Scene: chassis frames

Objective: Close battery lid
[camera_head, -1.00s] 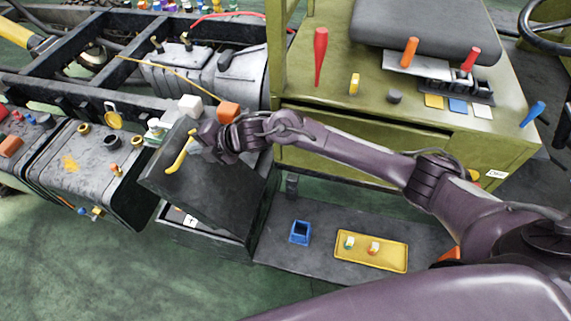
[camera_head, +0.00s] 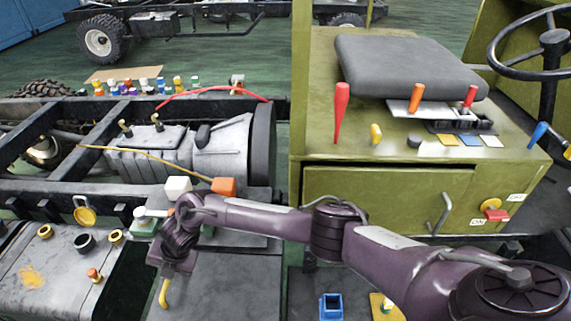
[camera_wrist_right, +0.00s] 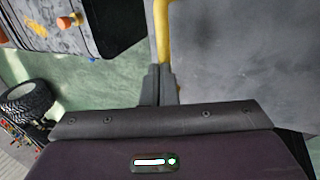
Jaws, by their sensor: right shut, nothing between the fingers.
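The battery lid (camera_head: 225,290) is a dark grey panel at the bottom of the head view, left of the cabinet. Its front edge is cut off by the frame, so I cannot tell whether it lies fully flat. Its yellow handle (camera_head: 163,293) is on its left side. In the right wrist view the lid (camera_wrist_right: 245,60) fills the right, with the yellow handle (camera_wrist_right: 162,35) along its edge. My right gripper (camera_wrist_right: 160,84) is shut and empty, its fingertips at the handle's near end; I cannot tell if they touch. My left gripper is not in view.
A grey tank (camera_head: 55,275) with caps stands left of the lid, with a gap between. A white block (camera_head: 178,187) and an orange block (camera_head: 224,187) are behind my wrist. The olive cabinet (camera_head: 390,190) stands to the right. A blue holder (camera_head: 331,306) is at the bottom.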

